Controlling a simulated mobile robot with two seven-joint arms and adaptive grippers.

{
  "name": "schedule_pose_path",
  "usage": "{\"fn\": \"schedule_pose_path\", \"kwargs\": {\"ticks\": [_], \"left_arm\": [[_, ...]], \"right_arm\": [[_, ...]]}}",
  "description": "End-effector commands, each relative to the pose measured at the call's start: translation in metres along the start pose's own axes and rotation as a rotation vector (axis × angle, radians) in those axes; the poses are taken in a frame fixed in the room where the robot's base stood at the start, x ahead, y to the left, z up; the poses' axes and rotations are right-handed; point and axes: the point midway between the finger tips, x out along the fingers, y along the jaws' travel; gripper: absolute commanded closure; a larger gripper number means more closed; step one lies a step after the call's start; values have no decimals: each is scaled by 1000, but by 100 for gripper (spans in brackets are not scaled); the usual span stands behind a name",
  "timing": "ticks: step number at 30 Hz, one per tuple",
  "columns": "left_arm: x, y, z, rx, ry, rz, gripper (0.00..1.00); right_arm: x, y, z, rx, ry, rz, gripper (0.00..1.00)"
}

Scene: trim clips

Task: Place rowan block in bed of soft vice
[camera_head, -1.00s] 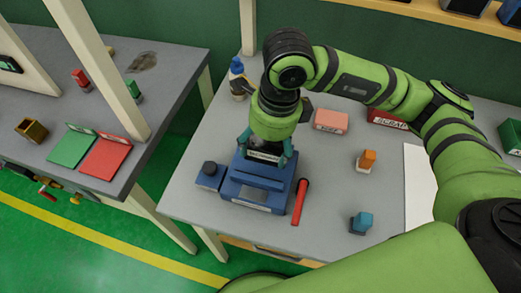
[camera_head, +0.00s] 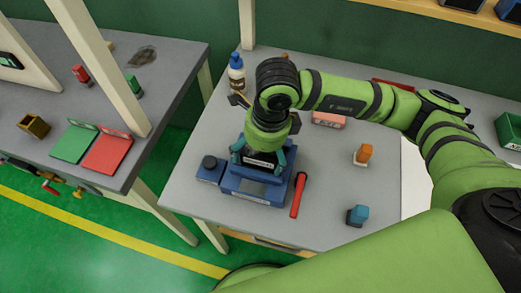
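The soft vice (camera_head: 250,194) is a blue body with a white label on its front, on the grey right-hand bench. My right gripper (camera_head: 263,165) points down at the top of the vice. Its teal fingers stand spread to either side of its dark labelled body, and it looks open. Its fingertips are hidden against the vice. I cannot make out the rowan block; the bed of the vice is covered by the gripper. My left gripper is not in view.
A red bar (camera_head: 298,195) lies right of the vice. A bottle (camera_head: 236,75) stands behind it. An orange block (camera_head: 364,153), a blue block (camera_head: 357,214) and a pink box (camera_head: 329,119) are on the bench. A separate bench (camera_head: 60,100) stands left.

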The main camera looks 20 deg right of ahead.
Motion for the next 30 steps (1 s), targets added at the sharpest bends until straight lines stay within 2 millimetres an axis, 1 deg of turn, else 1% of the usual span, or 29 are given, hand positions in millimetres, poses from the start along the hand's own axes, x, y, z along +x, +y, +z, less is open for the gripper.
{"fn": "schedule_pose_path", "kwargs": {"ticks": [9, 12, 13, 14, 17, 24, 27, 30], "left_arm": [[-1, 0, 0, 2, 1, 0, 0], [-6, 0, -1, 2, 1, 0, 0], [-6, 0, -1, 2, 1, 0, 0], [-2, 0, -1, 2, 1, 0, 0], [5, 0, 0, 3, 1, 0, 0], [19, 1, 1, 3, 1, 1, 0], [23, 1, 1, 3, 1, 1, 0], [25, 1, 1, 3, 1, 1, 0]], "right_arm": [[-1, 0, 0, 0, 0, 0, 0], [-5, 0, 0, 0, 1, 0, 0], [-6, 0, 1, 0, 0, 0, 0], [-8, -1, 1, 0, -3, -2, 0], [-24, -1, 1, -3, -5, -4, 0], [-77, -1, 1, -3, -6, -6, 0], [-96, -1, 1, -2, -4, -4, 0], [-110, 0, 1, -1, -3, -3, 0]]}}
